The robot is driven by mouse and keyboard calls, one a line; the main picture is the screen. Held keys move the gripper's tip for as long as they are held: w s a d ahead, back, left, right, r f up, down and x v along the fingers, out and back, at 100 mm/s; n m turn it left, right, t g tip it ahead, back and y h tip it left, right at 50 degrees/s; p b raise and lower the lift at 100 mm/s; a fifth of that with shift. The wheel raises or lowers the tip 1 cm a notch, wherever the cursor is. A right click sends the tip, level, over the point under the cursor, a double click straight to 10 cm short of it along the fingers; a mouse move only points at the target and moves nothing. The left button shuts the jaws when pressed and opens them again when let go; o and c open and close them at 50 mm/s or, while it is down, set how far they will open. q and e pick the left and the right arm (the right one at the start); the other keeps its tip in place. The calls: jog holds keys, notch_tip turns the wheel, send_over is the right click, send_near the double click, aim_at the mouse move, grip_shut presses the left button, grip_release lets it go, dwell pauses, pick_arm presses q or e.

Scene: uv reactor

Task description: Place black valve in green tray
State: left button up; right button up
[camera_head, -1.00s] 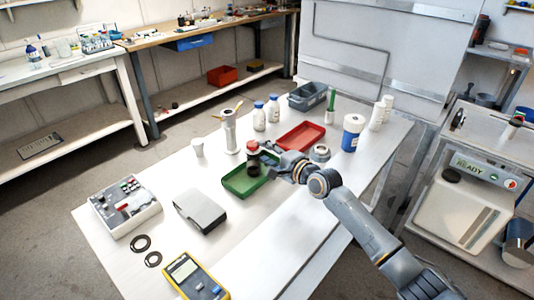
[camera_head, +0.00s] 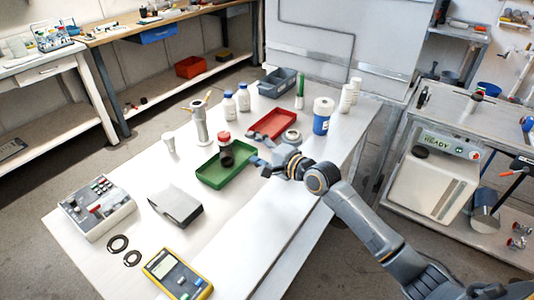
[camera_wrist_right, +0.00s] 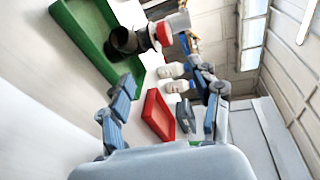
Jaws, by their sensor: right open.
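The black valve (camera_head: 227,158) has a dark body and a red top. It stands upright in the green tray (camera_head: 214,181), towards the tray's back right part. In the right wrist view the black valve (camera_wrist_right: 124,41) shows at the upper left, against the green tray (camera_wrist_right: 88,48). My right gripper (camera_head: 260,150) is just right of the tray, apart from the valve. Its fingers (camera_wrist_right: 168,85) are spread in the wrist view with nothing between them. My left gripper is not in view.
A red tray (camera_head: 264,133) lies behind my right gripper, with a grey round part (camera_head: 291,136) beside it. A white stand (camera_head: 201,125) and white bottles (camera_head: 229,105) stand behind the green tray. A grey case (camera_head: 176,204) and a yellow meter (camera_head: 177,275) lie nearer. The front right tabletop is clear.

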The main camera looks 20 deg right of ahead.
jog(key=v, duration=0.5)
dwell(0.5)
